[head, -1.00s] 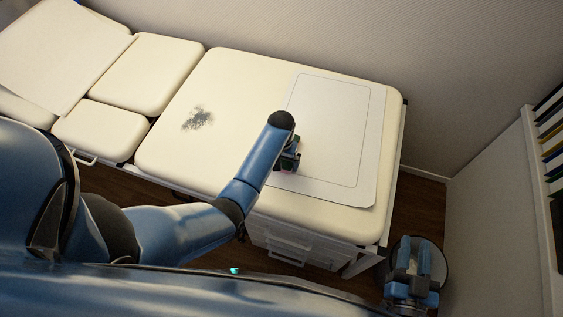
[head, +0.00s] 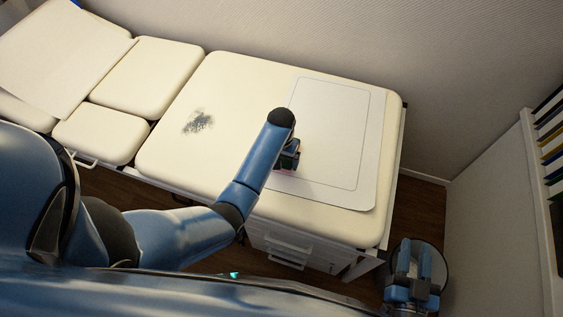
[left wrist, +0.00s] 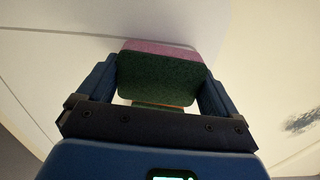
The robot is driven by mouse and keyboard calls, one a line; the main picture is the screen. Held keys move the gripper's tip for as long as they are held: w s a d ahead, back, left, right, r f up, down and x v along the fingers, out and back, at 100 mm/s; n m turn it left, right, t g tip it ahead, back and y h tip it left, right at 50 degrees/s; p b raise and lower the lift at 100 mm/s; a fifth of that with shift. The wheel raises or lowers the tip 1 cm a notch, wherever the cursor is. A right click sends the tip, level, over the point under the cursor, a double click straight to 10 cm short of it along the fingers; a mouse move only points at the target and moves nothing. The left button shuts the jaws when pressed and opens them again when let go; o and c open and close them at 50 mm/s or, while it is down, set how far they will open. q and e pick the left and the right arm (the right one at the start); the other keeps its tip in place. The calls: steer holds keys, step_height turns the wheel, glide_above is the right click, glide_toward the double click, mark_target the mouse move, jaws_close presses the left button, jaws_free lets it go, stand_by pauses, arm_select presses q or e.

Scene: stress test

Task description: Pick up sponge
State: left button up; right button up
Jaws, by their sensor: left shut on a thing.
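The sponge (left wrist: 160,78) has a dark green face and a pink layer. In the left wrist view it sits between the two blue fingers of my left gripper (left wrist: 158,84), which is shut on it. In the head view the sponge (head: 290,159) shows only in part below the left arm's end, over the white sheet's left edge. A narrow green and orange strip (left wrist: 160,104) shows under the sponge's near edge; I cannot tell what it is. My right gripper (head: 415,262) is low at the right, its fingers apart, away from the table.
The cream padded table (head: 240,85) carries a large white sheet (head: 370,150) and a dark smudge (head: 198,122). White drawers (head: 285,245) stand below. A round grey-rimmed thing (head: 443,268) is behind my right gripper. A shelf with several binders (head: 553,130) is at the right.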

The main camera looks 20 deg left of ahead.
arm_select(q)
step_height(320, 180, up, 11)
step_height(320, 180, up, 4)
steer(key=p, duration=0.3)
glide_above(282, 159)
steer(key=shift+s+a+r+p, duration=0.1)
steer(key=shift+r+p, duration=0.85)
steer(key=shift+r, duration=0.2)
